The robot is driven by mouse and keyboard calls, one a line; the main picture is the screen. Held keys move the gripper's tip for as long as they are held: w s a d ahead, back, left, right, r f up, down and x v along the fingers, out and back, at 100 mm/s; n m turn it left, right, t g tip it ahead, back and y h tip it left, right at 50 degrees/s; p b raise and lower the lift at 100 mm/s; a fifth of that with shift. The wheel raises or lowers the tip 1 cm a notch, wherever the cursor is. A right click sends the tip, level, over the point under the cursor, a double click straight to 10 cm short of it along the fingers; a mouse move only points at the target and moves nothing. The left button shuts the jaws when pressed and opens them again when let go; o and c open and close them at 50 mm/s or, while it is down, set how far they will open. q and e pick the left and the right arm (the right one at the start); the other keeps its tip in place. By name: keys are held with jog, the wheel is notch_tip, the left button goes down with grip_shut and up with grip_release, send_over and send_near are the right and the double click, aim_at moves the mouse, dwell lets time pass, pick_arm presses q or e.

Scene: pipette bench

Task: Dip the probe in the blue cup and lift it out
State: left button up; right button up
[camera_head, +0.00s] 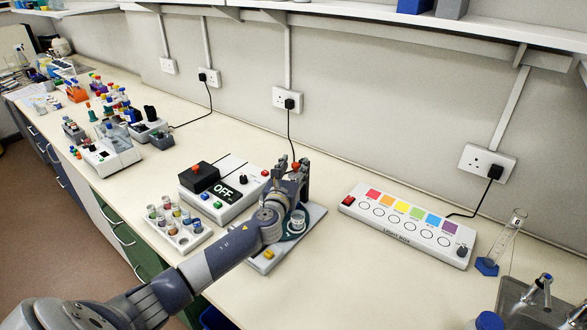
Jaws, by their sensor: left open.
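My left gripper (300,172) comes in from the left over the middle of the bench and is open. A small red tip (295,166) shows by its fingers; I cannot tell whether it is part of a probe. Below the fingers, a clear cup (298,220) stands on the round dark plate of a flat grey device (314,216), partly hidden by my arm. A white tray (197,240) left of my arm holds several small cups with coloured contents. Which of them is the blue cup is too small to tell. No probe shows clearly. My right gripper is out of view.
A white box reading OFF (214,207), with a black block (199,177) on it, stands left of the gripper. A light box (411,226) with coloured squares lies to the right. A measuring cylinder (503,243) and a sink (530,300) are far right.

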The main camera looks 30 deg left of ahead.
pick_arm(q)
jog(key=shift+s+d+f, duration=0.15)
jog(key=shift+s+d, duration=0.05)
jog(key=shift+s, duration=0.35)
jog(key=v, duration=1.1)
